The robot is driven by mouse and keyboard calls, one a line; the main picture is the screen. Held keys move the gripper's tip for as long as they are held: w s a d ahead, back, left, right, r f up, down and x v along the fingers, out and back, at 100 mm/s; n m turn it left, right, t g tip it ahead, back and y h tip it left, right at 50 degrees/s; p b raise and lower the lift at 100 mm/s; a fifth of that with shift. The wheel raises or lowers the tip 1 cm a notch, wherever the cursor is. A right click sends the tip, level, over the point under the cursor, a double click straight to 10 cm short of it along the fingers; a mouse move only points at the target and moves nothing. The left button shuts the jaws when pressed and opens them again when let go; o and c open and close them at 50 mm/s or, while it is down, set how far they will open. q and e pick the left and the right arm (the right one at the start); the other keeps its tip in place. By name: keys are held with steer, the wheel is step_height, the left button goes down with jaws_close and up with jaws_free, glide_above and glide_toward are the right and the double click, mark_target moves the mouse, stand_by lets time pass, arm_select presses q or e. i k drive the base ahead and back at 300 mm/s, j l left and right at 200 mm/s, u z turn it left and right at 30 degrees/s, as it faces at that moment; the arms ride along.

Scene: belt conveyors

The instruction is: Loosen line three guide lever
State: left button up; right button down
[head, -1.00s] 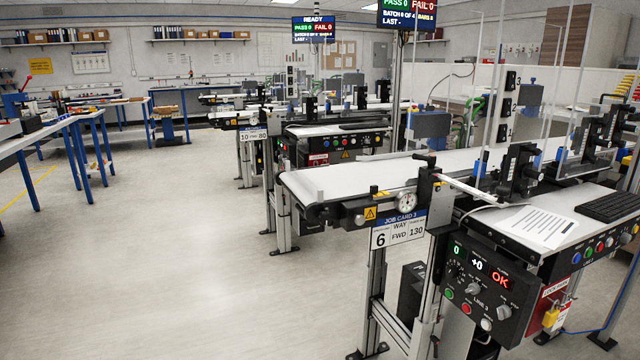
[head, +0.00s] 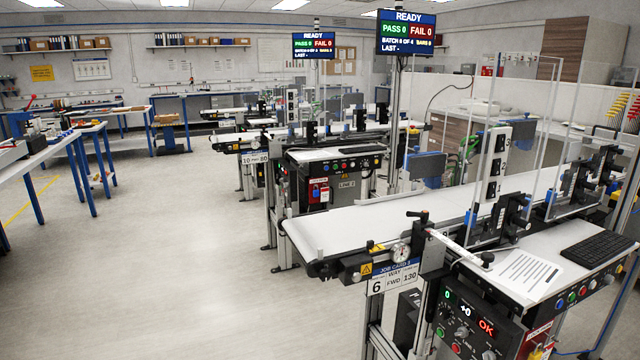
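The line three conveyor (head: 360,215) fills the right side of the head view, with a card reading JOB CARD 3 (head: 393,278) on its near end. A black clamp block (head: 432,250) stands at that end, with a small dark lever (head: 417,214) on top that looks like the guide lever. Whether it is tight or loose cannot be told. A pale bar (head: 457,246) runs from the block to a black knob (head: 487,259). Neither of my grippers is in view.
A control box (head: 468,322) showing a red OK hangs below the conveyor end. A white side table holds a paper sheet (head: 523,270) and keyboard (head: 598,250). Clear panels (head: 540,150) stand over the belt. Open floor (head: 170,260) lies left; benches stand beyond.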

mark_target(423, 215)
steer(key=z, duration=0.35)
steer(key=i+j+z, duration=0.15)
steer(key=j+z, duration=0.45)
steer(key=z, duration=0.2)
steer(key=i+j+z, duration=0.1)
steer(key=j+z, duration=0.3)
steer(key=j, duration=0.4)
